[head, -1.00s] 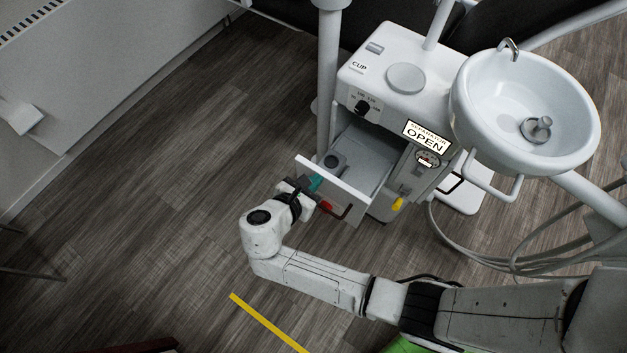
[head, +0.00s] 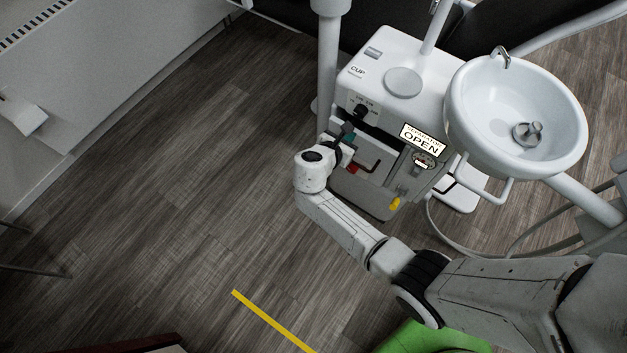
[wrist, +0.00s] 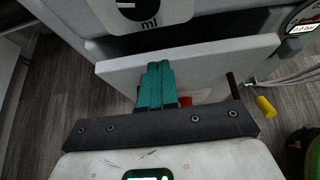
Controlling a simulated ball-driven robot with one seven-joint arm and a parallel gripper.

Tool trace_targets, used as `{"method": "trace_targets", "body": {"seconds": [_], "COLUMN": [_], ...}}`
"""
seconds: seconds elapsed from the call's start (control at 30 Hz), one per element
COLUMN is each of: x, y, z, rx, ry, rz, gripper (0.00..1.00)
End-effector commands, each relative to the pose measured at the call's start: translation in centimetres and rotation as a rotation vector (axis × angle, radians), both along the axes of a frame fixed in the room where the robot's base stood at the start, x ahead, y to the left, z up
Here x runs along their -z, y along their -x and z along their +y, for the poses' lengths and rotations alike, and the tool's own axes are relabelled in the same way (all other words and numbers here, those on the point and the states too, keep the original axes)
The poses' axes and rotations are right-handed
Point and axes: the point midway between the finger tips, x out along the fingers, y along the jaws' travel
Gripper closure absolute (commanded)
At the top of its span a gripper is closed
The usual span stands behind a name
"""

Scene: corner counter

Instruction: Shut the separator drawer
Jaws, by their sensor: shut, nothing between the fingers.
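The separator drawer (head: 384,162) is in the front of the white dental unit, and its inside no longer shows in the head view. In the wrist view its pale front panel (wrist: 220,65) stands below the housing, with a dark gap along its top edge. The lit sign (head: 422,141) reads "SEPARATOR OPEN". My gripper (wrist: 157,68) has its teal fingers together and empty, at the drawer front; exact contact is hard to tell. In the head view my gripper (head: 349,138) is partly hidden by my wrist. A dark handle (wrist: 233,86) sits on the panel's right part.
A white basin (head: 515,115) stands right of the unit. A black knob (head: 361,111) is above the drawer, and a yellow tap handle (head: 395,203) is below right. A white post (head: 327,80) stands left of the unit. The floor to the left is clear.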

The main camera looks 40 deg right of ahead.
Motion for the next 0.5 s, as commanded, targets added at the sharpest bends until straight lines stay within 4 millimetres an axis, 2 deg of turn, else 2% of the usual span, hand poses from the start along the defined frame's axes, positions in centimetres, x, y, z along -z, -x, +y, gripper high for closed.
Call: {"method": "trace_targets", "body": {"seconds": [0.03,0.2,0.5], "x": [0.1,0.0,0.0], "y": [-0.2,-0.7,-0.9], "z": [-0.8,-2.1,-2.8], "rx": [0.004,0.002,0.001], "ry": [-0.001,-0.001,-0.002], "rz": [0.001,0.001,-0.002], "gripper": [1.00,1.00,1.00]}}
